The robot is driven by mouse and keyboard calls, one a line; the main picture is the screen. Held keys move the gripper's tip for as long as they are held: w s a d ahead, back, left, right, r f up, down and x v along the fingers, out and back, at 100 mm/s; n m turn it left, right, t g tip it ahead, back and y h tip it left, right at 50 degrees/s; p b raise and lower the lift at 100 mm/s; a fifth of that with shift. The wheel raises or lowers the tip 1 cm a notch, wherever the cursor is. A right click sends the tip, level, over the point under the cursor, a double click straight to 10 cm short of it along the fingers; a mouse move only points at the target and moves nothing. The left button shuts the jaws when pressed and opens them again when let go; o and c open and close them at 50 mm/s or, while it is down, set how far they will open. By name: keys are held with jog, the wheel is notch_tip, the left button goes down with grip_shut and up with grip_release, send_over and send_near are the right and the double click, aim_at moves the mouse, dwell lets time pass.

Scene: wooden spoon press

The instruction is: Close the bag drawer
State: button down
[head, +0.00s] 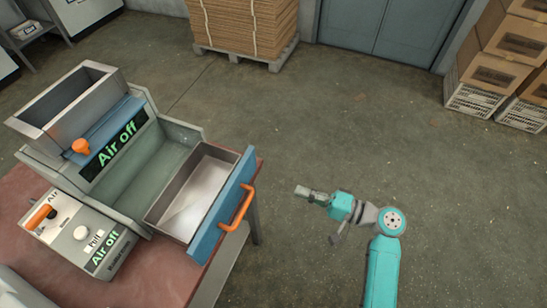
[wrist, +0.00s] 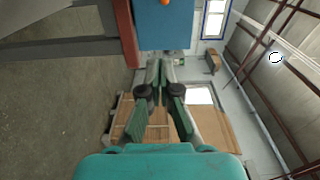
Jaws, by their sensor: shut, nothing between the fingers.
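The bag drawer (head: 190,192) is pulled out of the grey press on the table. It is a metal tray with a blue front (head: 222,205) and an orange handle (head: 237,208); no bag is visible inside. My gripper (head: 300,191) is shut and empty, over the floor to the right of the drawer front, with a clear gap to the handle. In the wrist view the closed fingers (wrist: 160,68) point toward a blue panel (wrist: 165,25), apparently the drawer front, with a bit of orange at the top edge.
The press has a top hopper (head: 68,100), an orange knob and a sign reading "Air off". A control box (head: 80,235) with an orange lever stands on the reddish table (head: 150,285). Stacked cardboard on a pallet (head: 246,25) and boxes (head: 500,55) stand behind. The floor around my arm is clear.

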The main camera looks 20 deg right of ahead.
send_near(249, 170)
jog(key=x, duration=0.7)
jog(key=shift+w+f, duration=0.15)
jog(key=shift+f, duration=0.1)
dwell(0.3)
jog(key=x, duration=1.5)
jog(key=shift+a+r, duration=0.1)
jog(key=shift+r, duration=0.05)
jog(key=shift+a+r, duration=0.1)
jog(key=shift+r, duration=0.1)
